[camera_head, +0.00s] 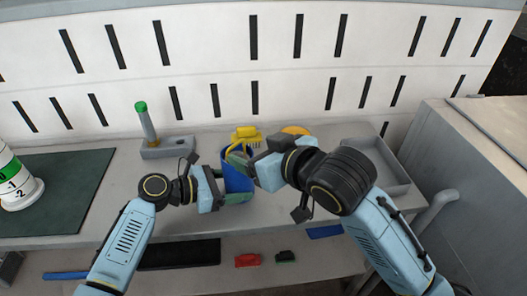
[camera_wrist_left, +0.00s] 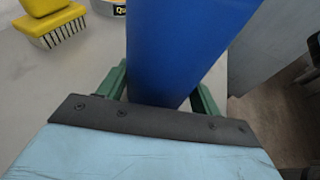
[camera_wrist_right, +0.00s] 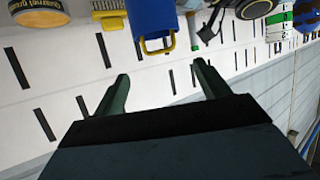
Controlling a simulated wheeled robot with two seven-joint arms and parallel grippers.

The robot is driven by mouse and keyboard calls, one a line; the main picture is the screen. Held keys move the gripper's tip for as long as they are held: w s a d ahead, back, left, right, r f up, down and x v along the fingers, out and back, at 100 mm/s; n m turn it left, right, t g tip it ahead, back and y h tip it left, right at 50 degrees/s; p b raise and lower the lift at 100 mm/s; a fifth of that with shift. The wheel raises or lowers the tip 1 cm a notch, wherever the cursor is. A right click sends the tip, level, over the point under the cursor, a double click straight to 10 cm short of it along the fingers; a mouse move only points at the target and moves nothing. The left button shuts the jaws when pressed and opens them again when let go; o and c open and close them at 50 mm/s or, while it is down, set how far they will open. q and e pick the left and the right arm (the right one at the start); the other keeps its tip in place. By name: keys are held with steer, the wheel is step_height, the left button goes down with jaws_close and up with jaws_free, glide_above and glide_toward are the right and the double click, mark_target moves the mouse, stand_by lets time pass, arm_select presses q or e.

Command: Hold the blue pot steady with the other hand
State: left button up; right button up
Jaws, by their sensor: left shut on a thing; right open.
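The blue pot (camera_head: 236,179) stands upright on the grey table in front of the wall. It has a yellow handle (camera_wrist_right: 157,46), seen in the right wrist view. My left gripper (camera_head: 229,186) is shut on the pot from the left; in the left wrist view its green fingers lie on both sides of the pot (camera_wrist_left: 185,50). My right gripper (camera_head: 246,160) is at the pot's upper right, near the rim. In the right wrist view its fingers (camera_wrist_right: 161,87) are apart with nothing between them, and the pot shows beyond them.
A yellow brush (camera_head: 246,134) and a yellow-orange disc (camera_head: 295,130) lie behind the pot. A grey tray (camera_head: 399,171) is at the right. A green-handled tool (camera_head: 146,122) stands in a grey holder (camera_head: 168,148). A dark green mat (camera_head: 72,187) lies at the left.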

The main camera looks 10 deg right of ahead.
stand_by(0.3)
arm_select(q)
steer(key=o, duration=1.2)
steer(key=shift+c, duration=0.2)
steer(key=shift+a, duration=0.1)
steer(key=v, duration=1.2)
